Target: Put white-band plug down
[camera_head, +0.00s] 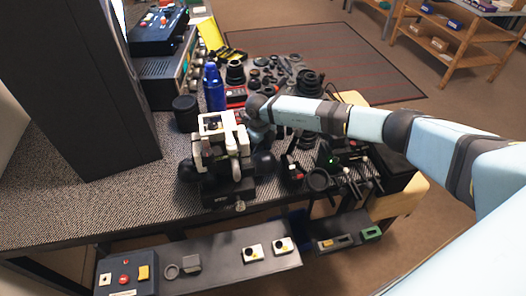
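My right arm reaches in from the right across the bench. Its grey wrist end (260,128) points down just right of a white-and-black fixture (216,126) with dark round knobs. The fingertips of my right gripper cannot be made out behind the fixture and a dark knob (264,164), so I cannot tell whether it holds anything. No plug with a white band can be picked out at this size. My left gripper is not in view.
A blue bottle (214,90) and a black cylinder (186,114) stand behind the fixture. Several dark lens parts (308,82) crowd the back of the bench. Small tools and a round black ring (318,180) lie at the right. The patterned bench top (110,205) is clear at the left.

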